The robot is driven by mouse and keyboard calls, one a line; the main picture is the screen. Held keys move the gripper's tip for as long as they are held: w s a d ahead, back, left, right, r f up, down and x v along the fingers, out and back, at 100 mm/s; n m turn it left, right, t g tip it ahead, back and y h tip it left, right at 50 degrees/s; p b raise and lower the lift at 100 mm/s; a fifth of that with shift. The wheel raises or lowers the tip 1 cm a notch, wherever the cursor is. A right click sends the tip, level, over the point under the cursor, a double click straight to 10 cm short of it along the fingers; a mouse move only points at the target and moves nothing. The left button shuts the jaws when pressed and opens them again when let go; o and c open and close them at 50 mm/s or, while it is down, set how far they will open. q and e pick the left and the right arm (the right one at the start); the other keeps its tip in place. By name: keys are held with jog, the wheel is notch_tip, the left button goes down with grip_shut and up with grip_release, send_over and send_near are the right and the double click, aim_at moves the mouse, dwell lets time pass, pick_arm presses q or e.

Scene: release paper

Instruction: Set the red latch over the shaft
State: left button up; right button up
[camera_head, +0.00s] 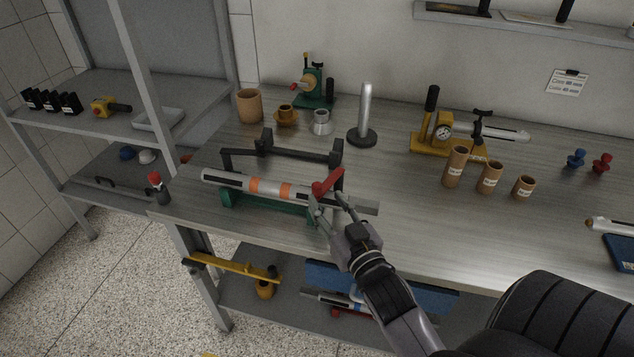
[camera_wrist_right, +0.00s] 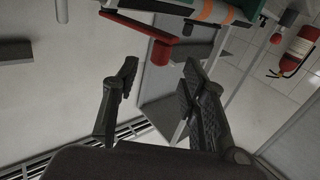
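The shaft (camera_head: 285,189) is a silver bar with orange bands and dark sections, lying along a green cradle (camera_head: 262,206) at the table's front left. The red latch (camera_head: 328,182) is a short bar near the shaft's right part, slanting up to the right. In the right wrist view the red latch (camera_wrist_right: 138,23) ends in a round knob, beside the orange-banded shaft (camera_wrist_right: 215,10). I cannot tell whether the latch touches the shaft. My right gripper (camera_head: 329,205) is open and empty, just in front of the latch; its spread fingers (camera_wrist_right: 160,66) sit below the knob. My left gripper is not in view.
A black stand (camera_head: 290,152) is close behind the shaft. A metal post (camera_head: 365,115), a yellow gauge press (camera_head: 430,142) and cardboard tubes (camera_head: 490,177) stand further back and right. A red-topped bottle (camera_head: 157,190) is left.

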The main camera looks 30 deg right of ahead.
aim_at(319, 190)
jog(key=w, duration=0.4)
jog(key=w+d, duration=0.1)
jog(key=w, duration=0.1)
jog(key=shift+w+p, duration=0.2)
jog(key=shift+p, duration=0.2)
grip_shut()
dwell(0.5)
